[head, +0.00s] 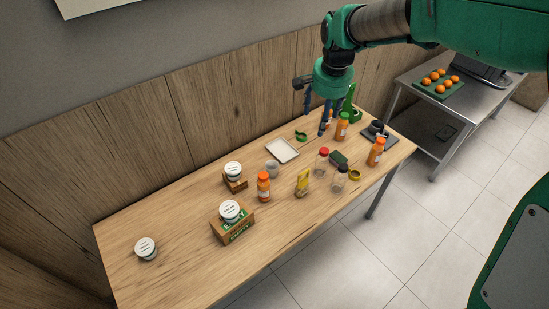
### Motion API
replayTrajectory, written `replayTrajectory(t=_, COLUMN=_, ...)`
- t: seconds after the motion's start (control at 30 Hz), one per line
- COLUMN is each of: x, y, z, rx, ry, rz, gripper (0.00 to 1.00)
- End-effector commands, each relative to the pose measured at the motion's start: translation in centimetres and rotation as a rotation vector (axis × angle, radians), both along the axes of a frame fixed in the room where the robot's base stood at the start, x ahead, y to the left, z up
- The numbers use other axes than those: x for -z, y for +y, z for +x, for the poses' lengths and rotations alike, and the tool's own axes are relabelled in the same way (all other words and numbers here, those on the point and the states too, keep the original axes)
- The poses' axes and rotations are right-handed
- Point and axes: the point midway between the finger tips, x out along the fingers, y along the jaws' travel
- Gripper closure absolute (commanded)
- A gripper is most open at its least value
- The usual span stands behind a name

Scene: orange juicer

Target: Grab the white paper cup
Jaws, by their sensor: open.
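No plain white paper cup stands out. Three round items with white tops show in the head view: one (146,247) alone at the table's near left, one (229,209) on a box, and one (233,169) on a smaller brown stand. I cannot tell whether they are paper cups. A small grey cup-like item (272,168) stands right of the small stand. My gripper (316,118) is open, pointing down above the table's far right part, well apart from these items. Its dark blue fingers partly hide an orange bottle behind them.
Orange bottles (263,187), a yellow item (303,182), jars (321,162) and a white tray (282,151) crowd the wooden table's (180,215) middle and right. A wooden wall (150,130) backs it. The left part is mostly clear. Oranges lie on a metal side table (422,108).

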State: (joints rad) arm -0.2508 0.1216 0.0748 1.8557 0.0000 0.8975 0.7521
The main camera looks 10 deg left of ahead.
Motion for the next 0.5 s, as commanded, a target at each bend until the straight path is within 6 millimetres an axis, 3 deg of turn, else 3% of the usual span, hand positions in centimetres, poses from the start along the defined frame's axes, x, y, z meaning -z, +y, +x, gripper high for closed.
replayTrajectory(t=0.5, x=11.9, y=8.5, z=8.0, rx=0.155, ry=0.105, rz=0.004, gripper=0.33)
